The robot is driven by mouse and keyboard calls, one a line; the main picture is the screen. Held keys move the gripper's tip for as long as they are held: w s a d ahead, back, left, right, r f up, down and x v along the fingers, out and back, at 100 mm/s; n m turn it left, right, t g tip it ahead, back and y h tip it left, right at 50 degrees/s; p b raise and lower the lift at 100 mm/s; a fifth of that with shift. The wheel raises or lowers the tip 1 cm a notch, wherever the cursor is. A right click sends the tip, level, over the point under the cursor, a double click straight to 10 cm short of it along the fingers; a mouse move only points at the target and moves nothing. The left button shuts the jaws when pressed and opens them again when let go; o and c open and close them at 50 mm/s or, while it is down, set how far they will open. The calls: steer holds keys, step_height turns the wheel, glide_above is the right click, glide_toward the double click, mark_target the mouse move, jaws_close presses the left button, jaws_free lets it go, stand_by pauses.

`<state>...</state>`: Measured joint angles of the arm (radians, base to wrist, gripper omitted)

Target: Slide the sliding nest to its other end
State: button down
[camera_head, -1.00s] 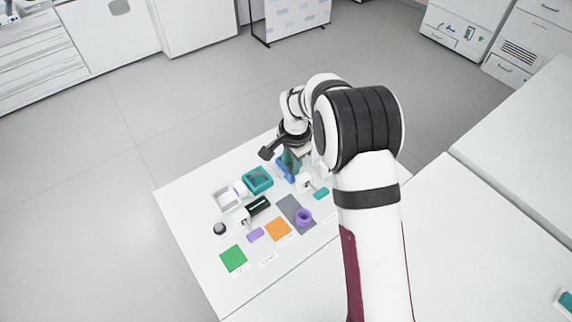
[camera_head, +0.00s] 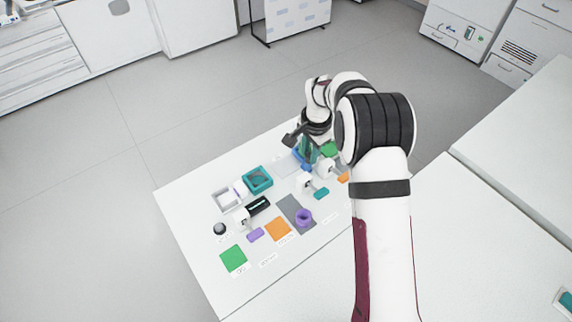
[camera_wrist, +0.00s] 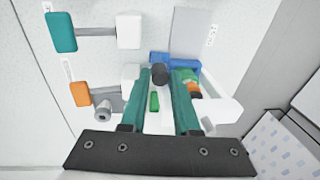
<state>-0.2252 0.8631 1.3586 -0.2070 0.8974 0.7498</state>
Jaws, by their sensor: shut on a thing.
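The blue sliding nest (camera_head: 298,156) is at the far right part of the table, partly hidden by my gripper (camera_head: 307,150). In the wrist view, the nest (camera_wrist: 187,61) lies at the fingertips, with a dark knob (camera_wrist: 160,74) standing between them. My gripper (camera_wrist: 163,73) has its teal fingers around this knob and is shut on it. A pale grey track strip (camera_wrist: 188,32) runs away beyond the nest; it also shows left of the nest in the head view (camera_head: 283,166). How the nest sits against the track's end is hidden.
Beside the right finger is a green and orange piece (camera_wrist: 190,85). White blocks with a teal tab (camera_wrist: 61,32) and an orange tab (camera_wrist: 80,94) stand on the left.

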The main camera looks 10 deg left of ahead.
steer(key=c, duration=0.9)
jaws_free()
steer(key=shift+s+d, duration=0.1)
steer(key=shift+c, duration=0.2)
steer(key=shift+r, duration=2.5)
